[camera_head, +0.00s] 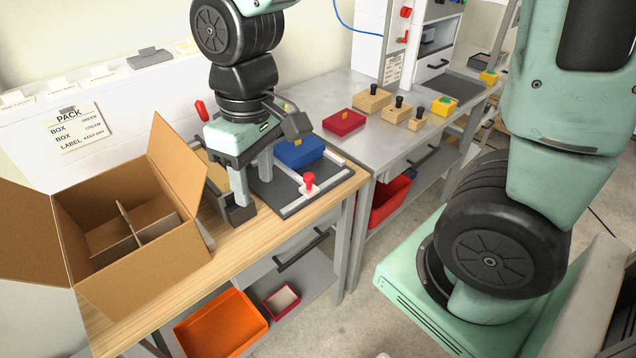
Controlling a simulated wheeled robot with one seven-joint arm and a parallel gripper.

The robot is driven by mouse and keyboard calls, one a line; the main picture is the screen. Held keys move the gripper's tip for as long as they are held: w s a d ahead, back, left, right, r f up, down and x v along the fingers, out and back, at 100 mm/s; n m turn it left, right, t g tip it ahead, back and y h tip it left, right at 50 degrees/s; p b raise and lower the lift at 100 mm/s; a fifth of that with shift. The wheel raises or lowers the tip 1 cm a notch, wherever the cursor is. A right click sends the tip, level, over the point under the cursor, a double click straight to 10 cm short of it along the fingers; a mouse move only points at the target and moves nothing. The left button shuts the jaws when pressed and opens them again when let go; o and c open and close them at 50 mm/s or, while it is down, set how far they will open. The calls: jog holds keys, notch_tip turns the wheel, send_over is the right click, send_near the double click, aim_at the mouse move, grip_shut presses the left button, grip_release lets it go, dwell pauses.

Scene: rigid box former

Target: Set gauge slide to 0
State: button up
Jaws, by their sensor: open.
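A dark grey fixture (285,196) with light rails sits at the right end of the wooden bench. A red knob (309,179) on a pale block stands at its front right edge; it looks like the gauge slide. Any scale marks or numbers are too small to read. A blue box (299,152) lies on the fixture behind the knob. My gripper (254,192) is open and empty, its fingers pointing down at the fixture's left side. It is left of the red knob and apart from it. My gripper hides part of the fixture.
An open cardboard box (150,256) with dividers stands left of my gripper. A red lever (201,110) is behind it. On the grey table (330,110) are a red box (344,122) and several wooden blocks with black knobs (396,112). An orange bin (220,325) is below.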

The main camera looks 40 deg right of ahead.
jog(key=w+d+f+m, duration=0.2)
jog(key=w+d, duration=0.6)
jog(key=d, duration=0.1)
jog(key=m+b, duration=0.1)
jog(key=m, duration=0.1)
send_near(308, 174)
jog(key=shift+h, duration=0.4)
jog(key=f, duration=0.3)
jog(key=f+p, duration=0.1)
jog(key=f, duration=0.7)
jog(key=shift+a+p, duration=0.4)
